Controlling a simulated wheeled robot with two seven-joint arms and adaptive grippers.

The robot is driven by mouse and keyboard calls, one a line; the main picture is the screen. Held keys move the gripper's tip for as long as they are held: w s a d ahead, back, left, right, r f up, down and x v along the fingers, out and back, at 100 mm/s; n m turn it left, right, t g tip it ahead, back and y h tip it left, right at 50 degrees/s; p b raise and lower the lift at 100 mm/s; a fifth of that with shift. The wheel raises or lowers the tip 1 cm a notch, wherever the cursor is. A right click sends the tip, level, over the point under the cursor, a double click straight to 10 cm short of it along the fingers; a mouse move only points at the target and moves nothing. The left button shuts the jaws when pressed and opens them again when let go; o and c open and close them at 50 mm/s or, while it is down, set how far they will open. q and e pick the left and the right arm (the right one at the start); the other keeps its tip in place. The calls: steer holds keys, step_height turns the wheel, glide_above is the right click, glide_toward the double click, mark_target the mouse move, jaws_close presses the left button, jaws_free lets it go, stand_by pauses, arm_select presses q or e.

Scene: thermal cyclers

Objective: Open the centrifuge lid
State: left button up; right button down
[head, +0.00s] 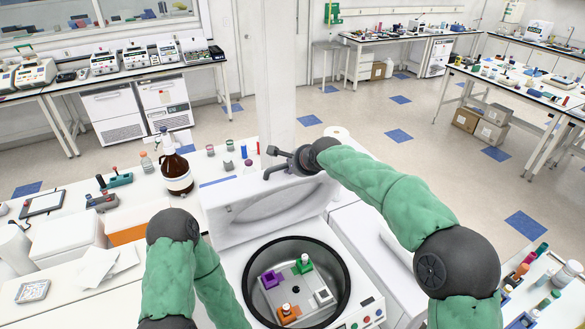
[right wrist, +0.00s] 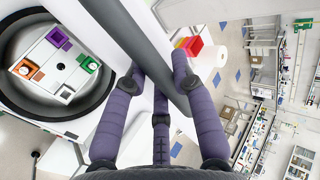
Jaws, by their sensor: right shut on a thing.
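The white centrifuge (head: 355,285) stands in front of me with its lid (head: 255,213) raised and leaning back, nearly upright. Its round dark-rimmed bowl is uncovered. Inside is a rotor (head: 293,284) with purple, green, orange and white holders; it also shows in the right wrist view (right wrist: 62,66). My right gripper (head: 277,165) is at the lid's upper edge. In the right wrist view its purple fingers (right wrist: 157,78) are closed around a grey bar (right wrist: 150,55) along the lid. My left arm is at the lower left; its gripper is not in view.
A brown bottle (head: 175,173) and small containers stand on the bench left of the lid. White boxes (head: 68,240) lie further left. A white roll (head: 338,133) is behind my right arm. A tube rack (head: 525,318) is at the lower right.

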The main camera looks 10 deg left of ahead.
steer(key=shift+w+r, duration=0.1)
steer(key=shift+r, duration=0.3)
steer(key=c, duration=1)
jaws_free()
steer(key=shift+d, duration=0.1)
steer(key=shift+s+f, duration=0.1)
steer(key=shift+s, duration=0.1)
steer(key=v, duration=1.2)
